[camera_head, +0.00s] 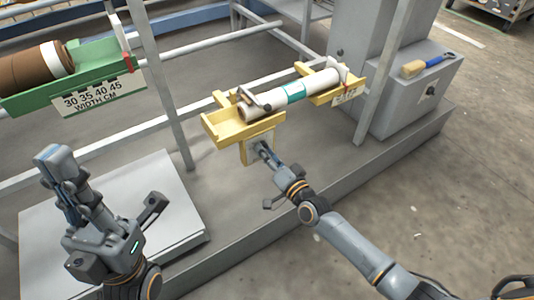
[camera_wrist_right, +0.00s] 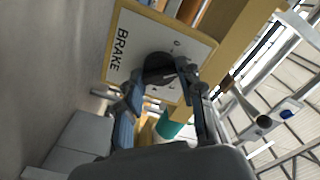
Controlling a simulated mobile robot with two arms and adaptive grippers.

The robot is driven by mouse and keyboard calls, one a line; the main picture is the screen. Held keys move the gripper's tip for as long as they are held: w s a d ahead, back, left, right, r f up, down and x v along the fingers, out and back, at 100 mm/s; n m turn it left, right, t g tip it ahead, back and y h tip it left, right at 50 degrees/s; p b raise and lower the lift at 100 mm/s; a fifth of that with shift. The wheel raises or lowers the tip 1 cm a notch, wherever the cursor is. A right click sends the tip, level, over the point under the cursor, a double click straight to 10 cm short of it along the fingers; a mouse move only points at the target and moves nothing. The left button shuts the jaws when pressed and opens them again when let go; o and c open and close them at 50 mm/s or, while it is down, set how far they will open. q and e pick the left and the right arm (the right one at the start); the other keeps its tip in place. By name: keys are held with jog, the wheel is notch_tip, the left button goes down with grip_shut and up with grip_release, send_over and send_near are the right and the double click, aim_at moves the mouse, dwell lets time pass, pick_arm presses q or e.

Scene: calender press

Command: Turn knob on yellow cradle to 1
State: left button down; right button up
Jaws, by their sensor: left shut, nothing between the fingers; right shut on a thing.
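The yellow cradle (camera_head: 222,130) stands in the middle of the head view and bears a white roll (camera_head: 318,82) with a teal band. Below its near end is a white panel with a yellow border, lettered BRAKE, also in the right wrist view (camera_wrist_right: 125,60). A dark round knob (camera_wrist_right: 158,66) sits on this panel. My right gripper (camera_head: 264,151) is shut on the knob, its fingers at either side. The fingers hide part of the panel's small marks, and the knob's setting cannot be read. My left gripper (camera_head: 58,168) is shut and empty at the left, away from the cradle.
A green cradle (camera_head: 95,68) with a brown roll (camera_head: 32,68) and a width scale is at the upper left. Grey rails and posts frame the cradles. A brush with a blue handle (camera_head: 432,63) lies on a grey cabinet (camera_head: 405,100). Open floor lies at the right.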

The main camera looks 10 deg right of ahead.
jog(key=o, duration=1.2)
jog(key=v, duration=1.2)
jog(key=shift+r, duration=0.1)
